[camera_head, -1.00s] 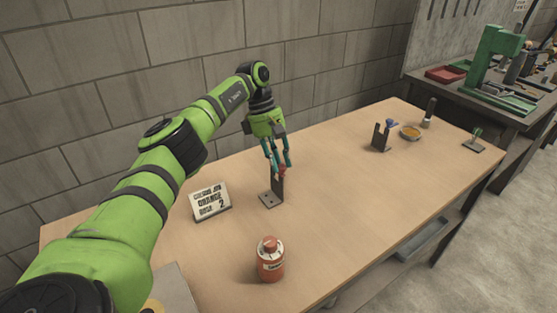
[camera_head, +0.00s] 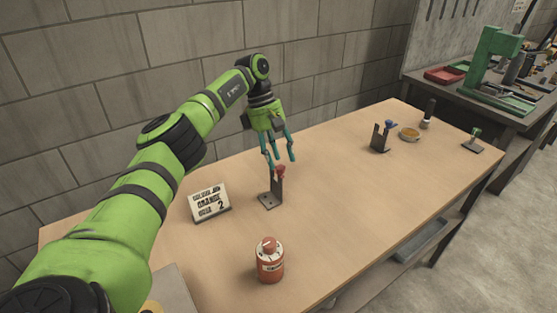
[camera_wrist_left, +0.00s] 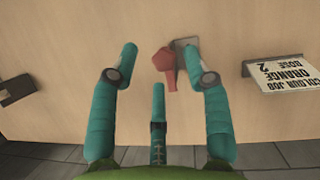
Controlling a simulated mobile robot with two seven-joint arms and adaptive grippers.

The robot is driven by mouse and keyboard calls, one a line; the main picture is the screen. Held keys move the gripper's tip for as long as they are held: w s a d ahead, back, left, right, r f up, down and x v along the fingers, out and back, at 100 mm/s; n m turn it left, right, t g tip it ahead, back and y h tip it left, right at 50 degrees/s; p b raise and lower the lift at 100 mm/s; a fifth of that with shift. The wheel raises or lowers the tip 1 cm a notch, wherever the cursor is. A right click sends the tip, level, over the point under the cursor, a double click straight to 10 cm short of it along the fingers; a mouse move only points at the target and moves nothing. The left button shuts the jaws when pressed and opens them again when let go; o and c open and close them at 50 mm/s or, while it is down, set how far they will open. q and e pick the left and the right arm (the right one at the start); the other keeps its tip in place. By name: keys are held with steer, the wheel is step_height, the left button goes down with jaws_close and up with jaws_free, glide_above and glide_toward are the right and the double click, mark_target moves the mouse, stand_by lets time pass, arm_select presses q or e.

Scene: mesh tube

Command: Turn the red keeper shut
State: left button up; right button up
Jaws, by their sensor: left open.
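The red keeper (camera_head: 280,170) sits at the top of a dark upright bracket (camera_head: 277,189) standing on the bench. In the left wrist view the keeper (camera_wrist_left: 168,66) shows as a red knob with a short arm, beside the bracket's plate (camera_wrist_left: 184,44). My left gripper (camera_head: 281,158) is just above the keeper, teal fingers spread and pointing down. I cannot tell whether the keeper is shut. My right gripper is not in view.
A sign (camera_head: 210,203) reading orange, dose 2 stands left of the bracket. An orange-red bottle (camera_head: 270,262) stands near the front. A second bracket with a blue part (camera_head: 381,137), a yellow-filled dish (camera_head: 410,133) and a dark cylinder (camera_head: 428,113) stand further right. The bench middle is clear.

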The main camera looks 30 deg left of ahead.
mark_target(279, 166)
arm_select(q)
step_height(279, 166, up, 8)
stand_by(0.7)
